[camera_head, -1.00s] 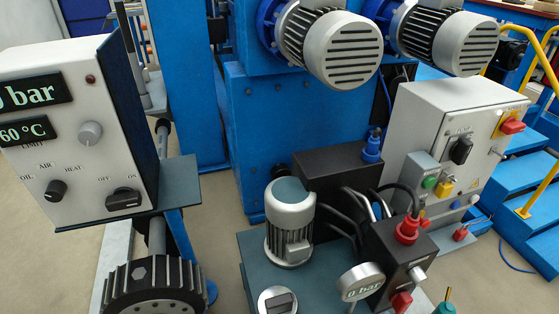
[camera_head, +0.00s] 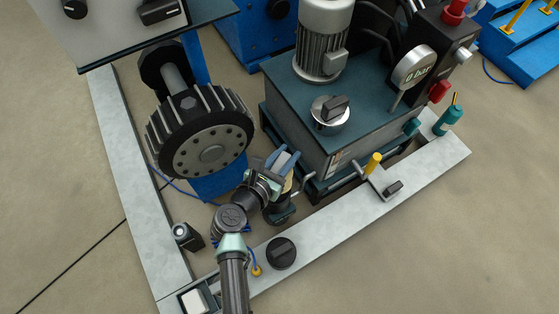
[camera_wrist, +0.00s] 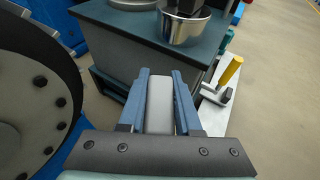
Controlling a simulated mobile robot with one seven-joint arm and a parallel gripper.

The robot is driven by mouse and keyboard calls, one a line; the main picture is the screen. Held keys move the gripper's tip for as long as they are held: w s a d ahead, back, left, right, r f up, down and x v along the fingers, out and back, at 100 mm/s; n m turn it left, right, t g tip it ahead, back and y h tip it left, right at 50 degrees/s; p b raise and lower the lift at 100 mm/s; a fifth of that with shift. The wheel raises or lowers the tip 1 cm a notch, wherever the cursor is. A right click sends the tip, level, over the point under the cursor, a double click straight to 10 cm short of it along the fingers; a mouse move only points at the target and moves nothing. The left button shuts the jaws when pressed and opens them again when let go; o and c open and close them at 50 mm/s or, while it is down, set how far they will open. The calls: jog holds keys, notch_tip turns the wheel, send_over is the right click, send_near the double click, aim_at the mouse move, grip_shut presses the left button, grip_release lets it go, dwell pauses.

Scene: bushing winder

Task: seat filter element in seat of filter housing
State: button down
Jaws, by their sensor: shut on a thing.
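My gripper (camera_head: 284,162) reaches from the bottom of the head view, over the narrow gap between the gear wheel and the hydraulic unit. In the wrist view its two blue fingers (camera_wrist: 161,82) are shut on a pale grey piece, which I take to be the filter element (camera_wrist: 160,108).
The gear wheel (camera_head: 207,138) is close on the left, the hydraulic unit (camera_head: 340,135) on the right. On the pale frame are a black round cap (camera_head: 281,253), a yellow-handled valve (camera_head: 373,164) and a small tray (camera_head: 178,301).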

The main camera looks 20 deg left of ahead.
jog(key=shift+w+a+f, duration=0.15)
jog(key=shift+a+f, duration=0.65)
jog(key=shift+f, duration=0.3)
notch_tip(320, 180, down, 10)
jog(key=b, duration=0.8)
jog(key=shift+r, duration=0.2)
jog(key=shift+f+b, duration=0.35)
jog(key=shift+b, duration=0.25)
jog(key=c, duration=0.5)
grip_release()
jog(key=p+v, duration=0.6)
jog(key=v, duration=0.7)
jog(key=shift+d, duration=0.15)
